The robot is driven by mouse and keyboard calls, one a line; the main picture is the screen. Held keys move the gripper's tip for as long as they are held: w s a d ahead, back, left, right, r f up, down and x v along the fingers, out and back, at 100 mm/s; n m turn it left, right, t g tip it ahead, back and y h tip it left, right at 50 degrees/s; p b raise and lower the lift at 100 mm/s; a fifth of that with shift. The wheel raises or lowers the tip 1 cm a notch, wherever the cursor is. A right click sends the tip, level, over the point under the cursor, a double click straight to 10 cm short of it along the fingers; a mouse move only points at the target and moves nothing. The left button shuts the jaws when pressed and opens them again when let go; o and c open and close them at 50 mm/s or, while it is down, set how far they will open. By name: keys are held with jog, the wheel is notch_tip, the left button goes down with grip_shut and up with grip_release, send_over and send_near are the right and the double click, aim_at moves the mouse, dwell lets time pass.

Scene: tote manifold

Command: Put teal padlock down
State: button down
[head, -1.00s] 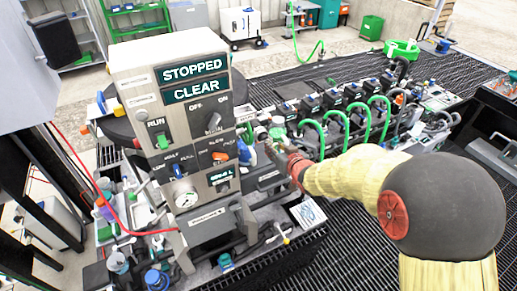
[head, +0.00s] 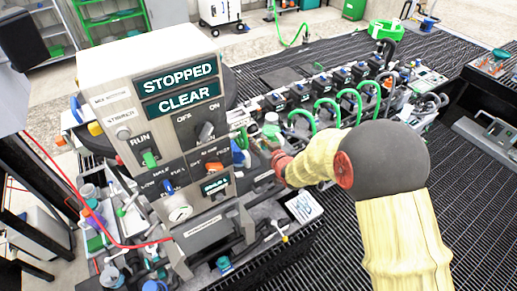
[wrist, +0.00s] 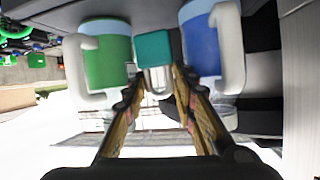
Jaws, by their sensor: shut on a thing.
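The teal padlock (wrist: 155,50) shows in the wrist view as a teal block with a pale lower part between my fingertips. My gripper (wrist: 160,78) is shut on it. A green mug-like piece with a white handle (wrist: 107,55) is close on the left of the padlock, and a blue one (wrist: 203,45) is close on its right. In the head view my gripper (head: 262,147) is just right of the control panel, over the cluttered bench. The padlock cannot be made out there, and I cannot tell whether it touches anything beneath.
The control panel (head: 178,75) reading STOPPED and CLEAR stands left of my gripper. A row of black units with green hoses (head: 345,97) runs behind and right. A white card (head: 304,207) lies nearer. Dark grating (head: 330,250) is open on the right.

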jog(key=shift+s+d+f, duration=0.1)
jog(key=shift+f, duration=0.4)
notch_tip(320, 180, down, 2)
jog(key=shift+f, duration=0.25)
jog(key=c, duration=1.7)
grip_release()
jog(key=shift+f, duration=0.1)
jog(key=shift+c, duration=0.2)
jog(key=shift+r+p, duration=0.2)
jog(key=shift+p, duration=0.1)
jog(key=b+v, duration=0.1)
jog(key=v, duration=1.1)
